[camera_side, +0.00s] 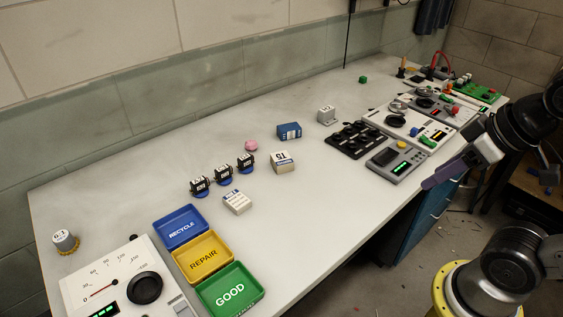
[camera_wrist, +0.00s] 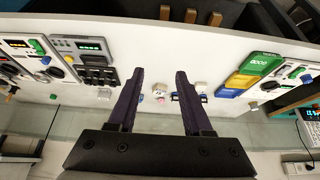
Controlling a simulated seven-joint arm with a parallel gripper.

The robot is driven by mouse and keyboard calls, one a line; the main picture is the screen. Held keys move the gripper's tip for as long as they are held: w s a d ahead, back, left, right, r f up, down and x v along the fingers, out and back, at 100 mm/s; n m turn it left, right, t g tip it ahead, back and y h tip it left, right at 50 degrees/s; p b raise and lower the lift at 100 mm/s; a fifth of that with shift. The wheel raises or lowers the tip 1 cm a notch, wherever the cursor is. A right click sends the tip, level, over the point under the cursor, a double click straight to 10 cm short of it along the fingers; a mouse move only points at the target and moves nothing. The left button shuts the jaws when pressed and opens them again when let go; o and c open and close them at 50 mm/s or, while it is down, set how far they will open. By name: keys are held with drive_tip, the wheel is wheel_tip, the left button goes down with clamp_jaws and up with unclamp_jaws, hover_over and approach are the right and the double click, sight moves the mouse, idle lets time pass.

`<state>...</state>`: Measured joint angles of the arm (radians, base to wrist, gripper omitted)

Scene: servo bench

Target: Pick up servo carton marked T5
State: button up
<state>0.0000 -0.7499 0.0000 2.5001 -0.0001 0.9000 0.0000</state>
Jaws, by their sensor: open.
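A small white carton (camera_side: 283,161) stands mid-bench in the side view. Its top mark faces away and seems to read T5. In the wrist view it appears to be the pale box (camera_wrist: 158,87) between my fingers' lines, too small to read. A second white carton (camera_side: 237,202) lies nearer the trays, its print unreadable. My gripper (camera_side: 428,184) is at the bench's right front edge in the side view, well apart from the cartons. In the wrist view my gripper (camera_wrist: 158,75) has two purple fingers spread wide with nothing held between them.
Several black servos (camera_side: 223,175) stand behind the cartons, with a pink piece (camera_side: 251,146), a blue box (camera_side: 289,131) and a grey block (camera_side: 326,114) nearby. Blue (camera_side: 181,227), yellow (camera_side: 203,257) and green (camera_side: 230,290) trays sit left; instrument panels (camera_side: 395,158) lie right.

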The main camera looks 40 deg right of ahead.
drive_tip(key=o, duration=0.8)
